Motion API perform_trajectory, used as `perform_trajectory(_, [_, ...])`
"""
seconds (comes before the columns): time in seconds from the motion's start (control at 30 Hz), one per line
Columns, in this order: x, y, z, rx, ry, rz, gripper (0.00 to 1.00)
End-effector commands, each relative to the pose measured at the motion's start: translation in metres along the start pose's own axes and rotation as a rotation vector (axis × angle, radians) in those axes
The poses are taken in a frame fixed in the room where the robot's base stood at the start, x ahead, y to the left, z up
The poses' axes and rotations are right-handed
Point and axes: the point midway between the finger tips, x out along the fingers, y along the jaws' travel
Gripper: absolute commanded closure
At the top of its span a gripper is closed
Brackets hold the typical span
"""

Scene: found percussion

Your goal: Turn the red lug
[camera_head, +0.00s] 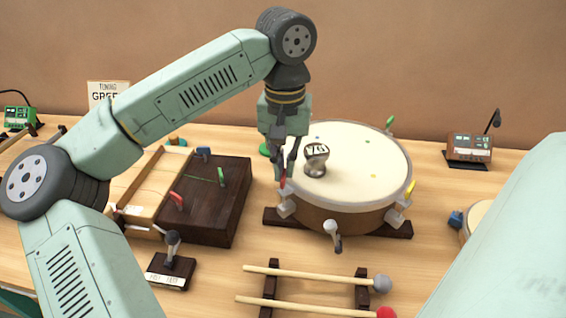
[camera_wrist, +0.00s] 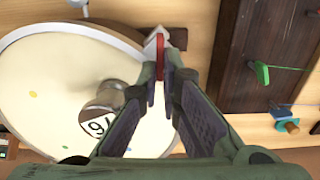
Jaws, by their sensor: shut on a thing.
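The drum (camera_head: 370,170) has a cream head and a brown shell, and stands on dark wooden bars. The red lug (camera_head: 283,182) is at its left rim, a small upright red handle above a pale bracket; it also shows in the wrist view (camera_wrist: 161,58). My gripper (camera_head: 286,166) points down at the drum's left edge. In the wrist view its two fingertips (camera_wrist: 163,78) are closed around the lug, one on each side. The fingers hide part of the lug.
A metal knob (camera_head: 316,160) with a marked face stands on the drumhead, close to my fingers. A dark box (camera_head: 215,205) with coloured pegs is at the left. Mallets (camera_head: 310,275) lie in front. A yellow lug (camera_head: 410,188) and a green lug (camera_head: 390,122) are on the rim.

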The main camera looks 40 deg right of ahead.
Motion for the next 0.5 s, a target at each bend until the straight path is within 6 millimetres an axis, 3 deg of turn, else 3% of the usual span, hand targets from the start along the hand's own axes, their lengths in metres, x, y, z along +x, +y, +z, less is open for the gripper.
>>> perform_trajectory(0.5, [-0.0004, 0.0049, 0.0006, 0.417, 0.002, 0.0, 1.0])
